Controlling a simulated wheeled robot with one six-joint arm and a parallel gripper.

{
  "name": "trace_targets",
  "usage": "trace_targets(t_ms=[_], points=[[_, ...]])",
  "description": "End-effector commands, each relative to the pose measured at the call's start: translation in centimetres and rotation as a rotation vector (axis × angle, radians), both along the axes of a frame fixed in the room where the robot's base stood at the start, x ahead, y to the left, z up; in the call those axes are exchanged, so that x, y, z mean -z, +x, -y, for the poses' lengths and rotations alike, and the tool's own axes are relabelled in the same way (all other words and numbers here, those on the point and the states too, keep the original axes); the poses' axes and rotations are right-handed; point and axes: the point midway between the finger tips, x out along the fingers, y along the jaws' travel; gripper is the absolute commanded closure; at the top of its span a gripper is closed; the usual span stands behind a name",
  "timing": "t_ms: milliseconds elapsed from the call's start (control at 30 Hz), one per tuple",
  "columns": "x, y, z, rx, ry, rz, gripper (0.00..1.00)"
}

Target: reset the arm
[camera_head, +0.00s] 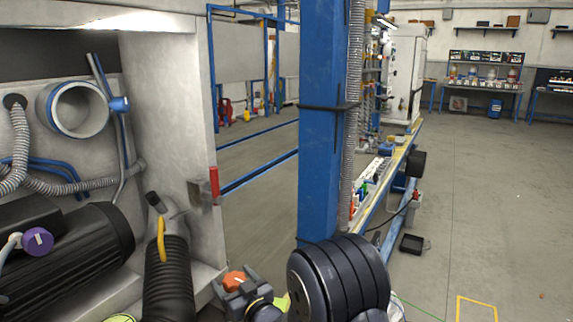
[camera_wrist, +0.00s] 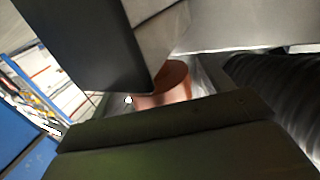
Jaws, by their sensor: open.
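My gripper (camera_wrist: 156,103) fills much of the wrist view, with one dark jaw above and one wide dark jaw below. The jaws are open, with a gap between them. An orange-brown round part (camera_wrist: 172,84) shows behind this gap, partly hidden by the jaws; I cannot tell whether they touch it. In the head view, an orange knob (camera_head: 234,280) on a grey fitting is at the bottom centre. A large black ribbed round body (camera_head: 338,281) is right of it. I cannot make out my gripper's jaws in the head view.
A black corrugated hose (camera_head: 168,281) stands at lower left and also shows in the wrist view (camera_wrist: 272,92). A black motor-like cylinder (camera_head: 75,255) lies in the pale housing (camera_head: 165,110). A blue post (camera_head: 322,130) rises at centre. Open floor (camera_head: 480,190) is on the right.

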Motion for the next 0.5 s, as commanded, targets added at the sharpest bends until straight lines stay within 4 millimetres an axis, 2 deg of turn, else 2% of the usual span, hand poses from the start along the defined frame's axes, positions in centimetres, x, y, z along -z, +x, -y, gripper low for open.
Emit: trace_targets(t_ms=[500], points=[[0.14,0.01,-0.01,0.179,0.001,0.000,0.25]])
